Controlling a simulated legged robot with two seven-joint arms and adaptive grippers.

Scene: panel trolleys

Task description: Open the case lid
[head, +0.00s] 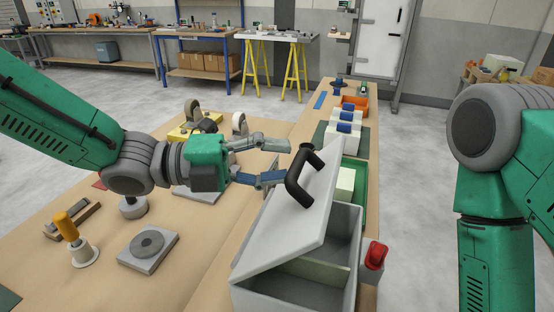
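The grey case (293,298) stands on the right part of the wooden bench. Its pale grey lid (290,232) is partly open, low along the left side and raised at the right, so part of the hollow inside shows. A black bar handle (296,187) sits on the lid's upper face. My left gripper (288,162) is just left of the handle, its two fingers spread apart and pointing right. No thing shows between the fingers; whether a fingertip touches the handle I cannot tell. My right arm shows at the right edge, but its gripper is out of view.
A red switch-like part (374,256) is right of the case. A green tray (359,187) and blue-and-white parts (347,128) stand behind it. A grey plate with a disc (148,246) and an orange-handled tool (68,230) lie left. Bare bench lies left of the case.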

